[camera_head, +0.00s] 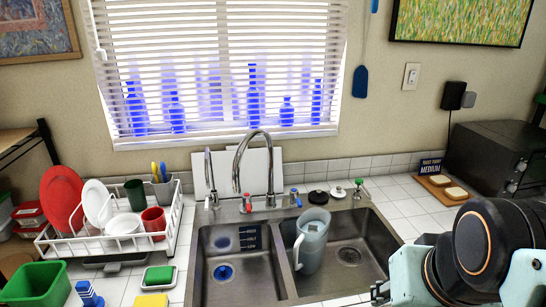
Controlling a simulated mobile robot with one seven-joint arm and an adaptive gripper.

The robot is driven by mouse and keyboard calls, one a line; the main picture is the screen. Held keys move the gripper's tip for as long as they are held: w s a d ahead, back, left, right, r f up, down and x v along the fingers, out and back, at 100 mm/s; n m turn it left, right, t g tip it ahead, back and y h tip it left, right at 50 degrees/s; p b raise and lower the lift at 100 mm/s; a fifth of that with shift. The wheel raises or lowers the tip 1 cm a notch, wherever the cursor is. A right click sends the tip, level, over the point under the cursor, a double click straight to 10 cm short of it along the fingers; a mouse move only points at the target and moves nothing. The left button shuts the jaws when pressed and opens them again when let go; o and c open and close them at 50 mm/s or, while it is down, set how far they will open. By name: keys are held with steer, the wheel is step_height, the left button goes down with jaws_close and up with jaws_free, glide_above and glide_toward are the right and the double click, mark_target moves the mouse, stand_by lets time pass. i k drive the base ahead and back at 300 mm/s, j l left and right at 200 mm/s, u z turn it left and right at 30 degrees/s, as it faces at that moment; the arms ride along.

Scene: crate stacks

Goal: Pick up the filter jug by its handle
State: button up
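The filter jug (312,238) is a pale grey-blue pitcher. It stands roughly upright in the right basin of the steel sink (372,248), close to the divider. Its handle (298,250) is on the left side of the jug, facing the divider. My arm, with teal and black links, fills the lower right corner, to the right of the jug and apart from it. The fingers of my gripper cannot be made out; a small dark part at the arm's left edge is cut off by the frame.
Two curved faucets (240,170) rise behind the sink. A white dish rack (105,240) with plates and cups stands left. A green tub (35,285), a sponge (150,300) and a brush (88,293) lie front left. A toaster oven (495,160) and a bread board (440,190) are right.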

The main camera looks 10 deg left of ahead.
mark_target(309, 248)
steer(key=u, duration=1)
steer(key=z, duration=0.65)
steer(key=i+l+z, duration=0.1)
steer(key=i, duration=0.45)
steer(key=l+u, duration=0.3)
steer(key=k+l+u, duration=0.25)
steer(key=l+u, duration=0.3)
steer(key=i+j+z, duration=0.2)
steer(key=j+z, duration=0.2)
steer(key=i+j+z, duration=0.1)
steer(key=j+z, duration=0.35)
steer(key=l, duration=0.1)
